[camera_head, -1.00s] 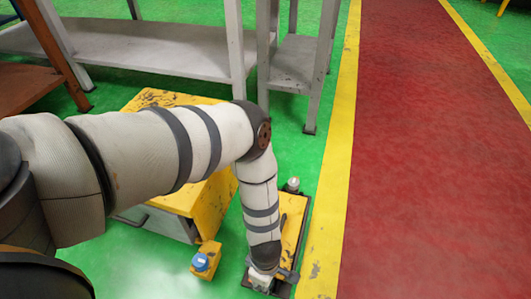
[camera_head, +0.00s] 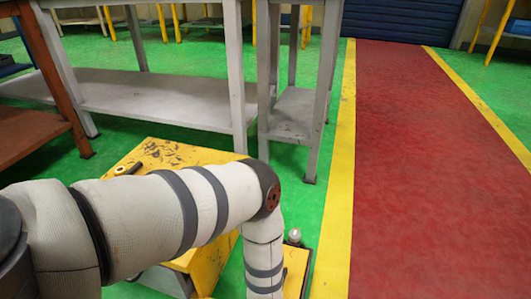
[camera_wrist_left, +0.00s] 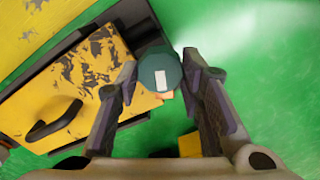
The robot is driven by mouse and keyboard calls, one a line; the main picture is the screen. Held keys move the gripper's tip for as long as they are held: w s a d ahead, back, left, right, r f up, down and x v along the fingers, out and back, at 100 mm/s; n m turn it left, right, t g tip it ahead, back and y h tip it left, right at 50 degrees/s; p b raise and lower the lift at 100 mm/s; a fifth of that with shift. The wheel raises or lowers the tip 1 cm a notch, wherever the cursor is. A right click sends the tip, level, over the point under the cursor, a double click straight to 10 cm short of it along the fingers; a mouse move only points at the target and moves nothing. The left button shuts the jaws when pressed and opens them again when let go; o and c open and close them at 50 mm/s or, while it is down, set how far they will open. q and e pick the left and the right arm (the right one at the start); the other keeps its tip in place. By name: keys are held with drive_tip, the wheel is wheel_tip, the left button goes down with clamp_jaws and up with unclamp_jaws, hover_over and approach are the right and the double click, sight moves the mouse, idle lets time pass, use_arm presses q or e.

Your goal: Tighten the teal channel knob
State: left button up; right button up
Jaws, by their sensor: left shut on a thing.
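In the left wrist view, the teal channel knob (camera_wrist_left: 160,71) is a round teal cap with a white rectangular mark on top. My left gripper (camera_wrist_left: 160,68) is shut on it, one finger on each side. What lies under the knob is largely hidden by the fingers. In the head view my left arm reaches in from the left and bends down; its gripper is below the picture's edge. My right gripper is in neither view.
In the wrist view, a worn yellow panel (camera_wrist_left: 85,70) with a black handle (camera_wrist_left: 52,121) lies left of the knob. The head view shows a yellow-topped cabinet (camera_head: 175,155), a pale round-topped part (camera_head: 294,236), grey shelving (camera_head: 150,100) and a clear red walkway (camera_head: 410,190).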

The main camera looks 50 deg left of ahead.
use_arm(q)
drive_tip(key=shift+d, duration=0.15)
idle(0.7)
drive_tip(key=o, duration=1.2)
drive_tip(key=shift+r, duration=0.1)
wheel_tip(320, 180, up, 12)
drive_tip(key=shift+f, duration=0.1)
